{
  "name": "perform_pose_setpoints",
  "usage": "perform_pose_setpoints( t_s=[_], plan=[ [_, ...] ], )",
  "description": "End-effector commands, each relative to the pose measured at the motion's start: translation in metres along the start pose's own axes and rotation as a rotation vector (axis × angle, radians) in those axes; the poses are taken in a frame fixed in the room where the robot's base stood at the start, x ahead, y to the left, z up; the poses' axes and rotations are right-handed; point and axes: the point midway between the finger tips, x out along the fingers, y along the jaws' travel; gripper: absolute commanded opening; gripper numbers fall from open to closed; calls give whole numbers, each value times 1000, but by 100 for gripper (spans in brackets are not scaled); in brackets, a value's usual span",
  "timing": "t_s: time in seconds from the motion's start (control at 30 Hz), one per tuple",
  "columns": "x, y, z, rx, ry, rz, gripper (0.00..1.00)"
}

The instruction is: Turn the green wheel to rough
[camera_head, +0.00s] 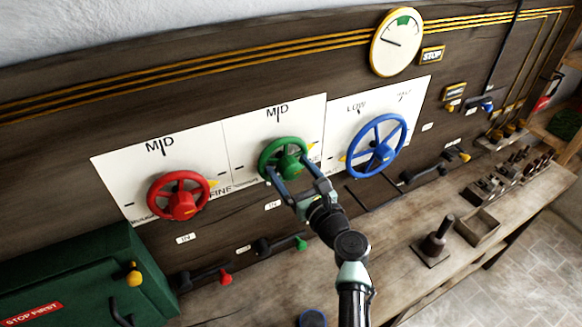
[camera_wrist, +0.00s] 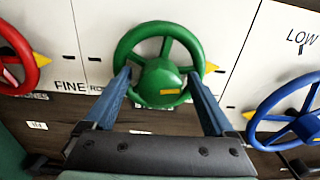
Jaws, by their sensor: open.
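The green wheel (camera_head: 283,158) is mounted on the middle white panel (camera_head: 239,133), marked MID at the top. It also shows in the wrist view (camera_wrist: 159,83), with its hub facing me. A yellow pointer (camera_wrist: 210,67) sticks out at the wheel's right side. Letters starting "RO" (camera_wrist: 95,89) show at the wheel's lower left, partly hidden. My gripper (camera_head: 288,167) is open at the wheel, its blue fingers on either side of the hub. In the wrist view the fingertips overlap the wheel's lower half; I cannot tell whether they touch it.
A red wheel (camera_head: 180,196) is to the left and a blue wheel (camera_head: 376,146) close to the right. Levers with red (camera_head: 226,279) and green (camera_head: 301,243) knobs stick out below. A green box (camera_head: 88,275) stands at lower left. The bench carries a wooden tray (camera_head: 477,229).

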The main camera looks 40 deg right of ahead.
Motion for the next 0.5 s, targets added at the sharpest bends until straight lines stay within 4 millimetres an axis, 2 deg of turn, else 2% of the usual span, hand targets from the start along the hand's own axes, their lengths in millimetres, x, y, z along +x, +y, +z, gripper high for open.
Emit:
perform_pose_setpoints(
  t_s=[0.27, 0.37, 0.5],
  plan=[
    [2, 0, 0, 0, 0, 0, 89],
    [2, 0, 0, 0, 0, 0, 75],
    [1, 0, 0, 0, 0, 1, 49]
  ],
)
